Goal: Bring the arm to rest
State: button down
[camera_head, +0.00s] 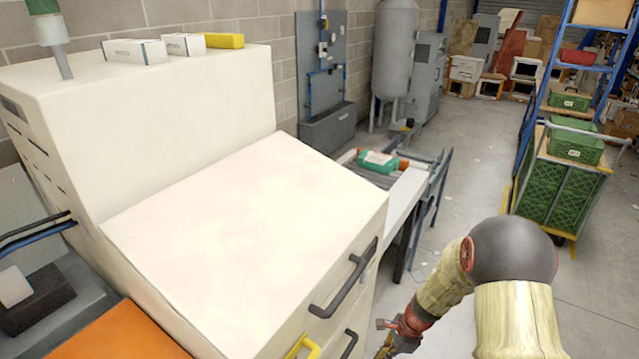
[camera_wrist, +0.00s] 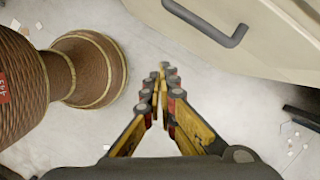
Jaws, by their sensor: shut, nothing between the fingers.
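My arm hangs at the lower right of the head view, bent at a dark round joint, beside the cream cabinet (camera_head: 230,220). My gripper (camera_head: 386,350) points down near the cabinet's drawer front and is partly cut off by the bottom edge of that view. In the wrist view, my gripper (camera_wrist: 163,78) has its yellow fingers brought together at the tips with nothing between them. Pale floor (camera_wrist: 150,30) lies beyond the fingertips.
A cabinet handle (camera_wrist: 215,32) is close above right of the fingers; dark handles (camera_head: 345,283) stick out near my arm. A white bench (camera_head: 400,205) stands behind. A cart with green crates (camera_head: 548,185) stands right. Floor between bench and cart is open.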

jog(key=s+r+n+t+h, duration=0.1)
jog(key=s+r+n, duration=0.5)
jog(key=r, duration=0.7)
jog(key=s+r+n+t+h, duration=0.1)
jog(key=s+r+n, duration=0.5)
jog(key=r, duration=0.7)
jog(key=s+r+n+t+h, duration=0.1)
jog(key=s+r+n+t, duration=0.2)
jog(key=s+r+n, duration=0.3)
jog(key=s+r, duration=0.3)
jog(key=r, duration=0.4)
jog(key=shift+s+t+b, duration=0.3)
jog(key=shift+s+b, duration=0.05)
